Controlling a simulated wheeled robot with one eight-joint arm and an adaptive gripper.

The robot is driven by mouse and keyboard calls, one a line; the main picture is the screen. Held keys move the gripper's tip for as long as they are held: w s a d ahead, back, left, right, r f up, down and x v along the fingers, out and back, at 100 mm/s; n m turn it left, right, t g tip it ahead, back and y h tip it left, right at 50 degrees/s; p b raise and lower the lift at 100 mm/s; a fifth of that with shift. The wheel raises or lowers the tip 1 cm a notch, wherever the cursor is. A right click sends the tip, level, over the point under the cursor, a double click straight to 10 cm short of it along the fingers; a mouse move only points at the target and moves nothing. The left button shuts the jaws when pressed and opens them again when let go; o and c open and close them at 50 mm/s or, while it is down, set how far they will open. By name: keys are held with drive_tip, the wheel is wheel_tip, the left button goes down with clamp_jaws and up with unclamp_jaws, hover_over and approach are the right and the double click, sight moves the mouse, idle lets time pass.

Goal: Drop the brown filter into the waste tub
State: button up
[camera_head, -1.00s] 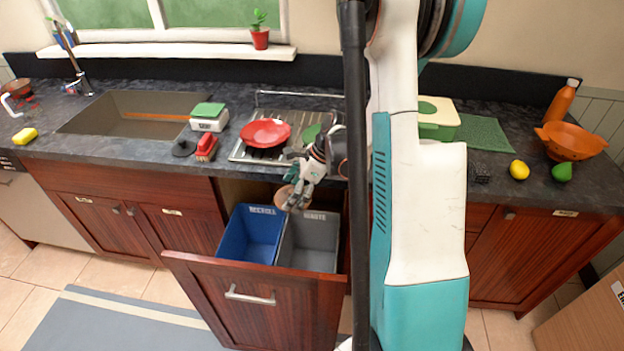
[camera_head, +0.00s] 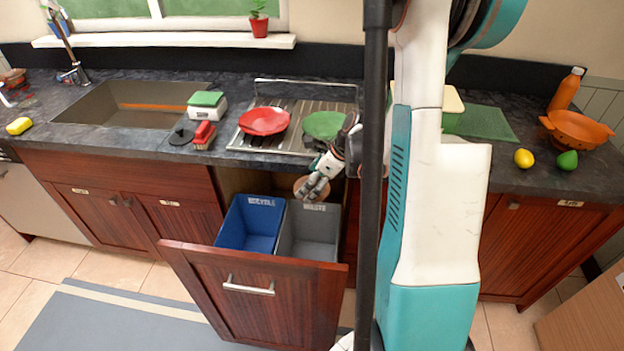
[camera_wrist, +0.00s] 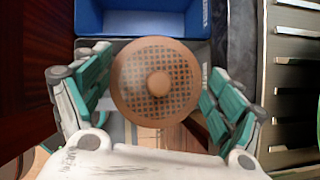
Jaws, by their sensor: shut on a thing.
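The brown filter (camera_wrist: 156,82) is a round mesh disc with a centre knob, held between the two fingers of my gripper (camera_wrist: 155,92) in the wrist view. In the head view my gripper (camera_head: 318,184) is shut on the filter (camera_head: 303,186), which is partly hidden by the fingers. They hang above the rear part of the grey waste tub (camera_head: 312,247).
The blue recycle tub (camera_head: 252,222) stands directly left of the waste tub. The drawer front (camera_head: 255,300) is in front of both. The counter edge is just behind my gripper, with a drying rack, red plate (camera_head: 264,121) and green plate (camera_head: 323,125) above.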

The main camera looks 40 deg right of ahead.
drive_tip(key=shift+f, duration=0.45)
drive_tip(key=o, duration=0.8)
drive_tip(key=shift+o, duration=0.2)
drive_tip(key=shift+r, duration=0.1)
drive_tip(key=v, duration=1.2)
